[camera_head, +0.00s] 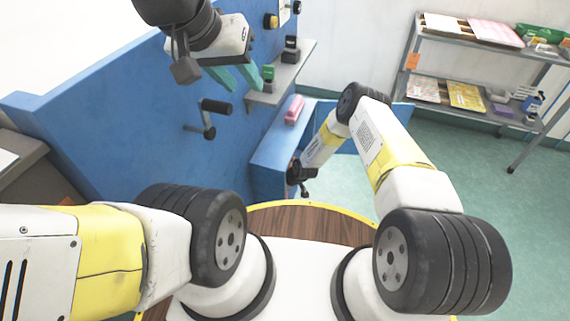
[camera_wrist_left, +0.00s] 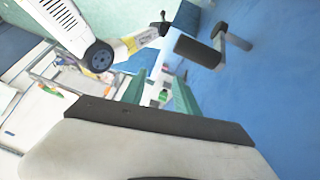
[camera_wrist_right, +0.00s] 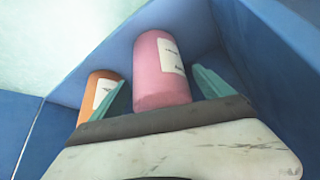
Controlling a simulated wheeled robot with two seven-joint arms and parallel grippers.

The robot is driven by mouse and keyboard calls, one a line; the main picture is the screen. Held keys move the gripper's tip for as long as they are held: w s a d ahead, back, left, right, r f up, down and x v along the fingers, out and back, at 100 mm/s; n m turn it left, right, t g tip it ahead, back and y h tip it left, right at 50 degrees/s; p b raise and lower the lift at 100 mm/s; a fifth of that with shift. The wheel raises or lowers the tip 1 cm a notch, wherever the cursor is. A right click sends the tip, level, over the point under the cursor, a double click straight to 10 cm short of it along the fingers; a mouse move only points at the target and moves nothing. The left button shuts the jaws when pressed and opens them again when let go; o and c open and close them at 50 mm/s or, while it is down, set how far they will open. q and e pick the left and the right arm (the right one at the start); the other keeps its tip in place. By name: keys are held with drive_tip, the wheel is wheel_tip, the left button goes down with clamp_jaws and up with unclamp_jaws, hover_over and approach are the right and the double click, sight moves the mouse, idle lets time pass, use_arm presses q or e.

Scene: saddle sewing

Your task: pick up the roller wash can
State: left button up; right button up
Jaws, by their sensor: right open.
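In the right wrist view a pink can (camera_wrist_right: 160,72) with a white label stands in a blue recess, between and beyond the fingertips of my right gripper (camera_wrist_right: 160,88). An orange can (camera_wrist_right: 97,92) with a white label is to its left, partly behind the left finger. The labels are too small to read, so I cannot tell which is the roller wash can. My left gripper (camera_head: 236,78) is open and empty before the blue panel.
A pink object (camera_head: 295,110) lies on the blue ledge (camera_head: 270,150). A grey wall shelf (camera_head: 290,75) holds small dark and green-marked items. A black crank handle (camera_head: 212,108) sticks out of the blue panel (camera_head: 130,110). A metal rack (camera_head: 480,60) stands far right. Open green floor lies between.

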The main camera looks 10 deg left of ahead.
drive_tip(key=c, duration=1.7)
drive_tip(key=shift+c, duration=1)
drive_tip(key=shift+r, duration=0.1)
